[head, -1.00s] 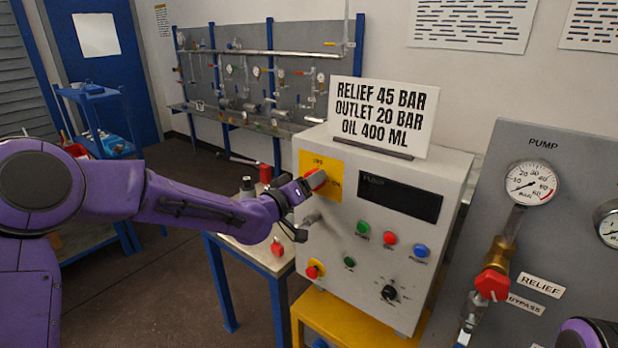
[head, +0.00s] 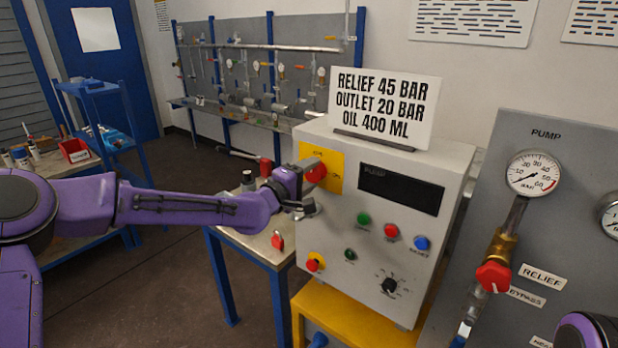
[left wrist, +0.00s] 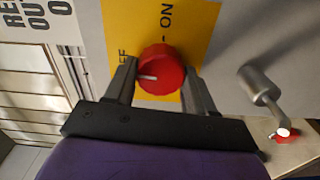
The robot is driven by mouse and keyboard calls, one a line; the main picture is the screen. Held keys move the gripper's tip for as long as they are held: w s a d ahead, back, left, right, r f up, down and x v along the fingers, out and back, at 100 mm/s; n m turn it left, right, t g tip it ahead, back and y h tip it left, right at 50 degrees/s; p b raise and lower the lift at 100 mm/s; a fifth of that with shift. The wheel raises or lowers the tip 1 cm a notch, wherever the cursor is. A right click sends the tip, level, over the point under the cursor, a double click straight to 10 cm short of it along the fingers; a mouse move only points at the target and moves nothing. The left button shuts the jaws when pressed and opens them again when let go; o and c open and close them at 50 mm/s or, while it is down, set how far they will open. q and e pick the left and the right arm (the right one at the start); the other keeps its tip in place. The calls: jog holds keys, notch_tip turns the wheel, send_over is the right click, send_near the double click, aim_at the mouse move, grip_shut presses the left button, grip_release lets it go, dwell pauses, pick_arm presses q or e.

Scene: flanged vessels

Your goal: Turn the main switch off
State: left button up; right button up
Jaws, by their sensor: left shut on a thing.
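The main switch is a red round knob (head: 317,172) on a yellow plate (head: 335,170) at the upper left of the grey cabinet's front. In the left wrist view the red knob (left wrist: 161,71) sits between the two fingers of my left gripper (left wrist: 160,82), which is shut on it. A white mark on the knob points to the picture's left, roughly towards the side with the partly hidden OFF label. The ON label is above the knob there. In the head view my left gripper (head: 305,177) reaches the knob from the left. My right gripper is not in view.
A grey handle (left wrist: 262,88) sticks out of the cabinet close to the gripper. The cabinet (head: 335,240) also bears coloured buttons and a red-yellow knob (head: 313,263). A sign (head: 385,108) stands on top. A small table (head: 262,252) is below my left arm.

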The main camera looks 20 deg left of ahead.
pick_arm(q)
jog(key=shift+n, duration=0.5)
jog(key=o, duration=1)
jog(key=shift+o, duration=0.2)
jog(key=shift+s+a, duration=0.1)
jog(key=b+v, duration=0.3)
jog(key=v, duration=0.7)
jog(key=shift+s, duration=0.15)
jog(key=shift+a, duration=0.1)
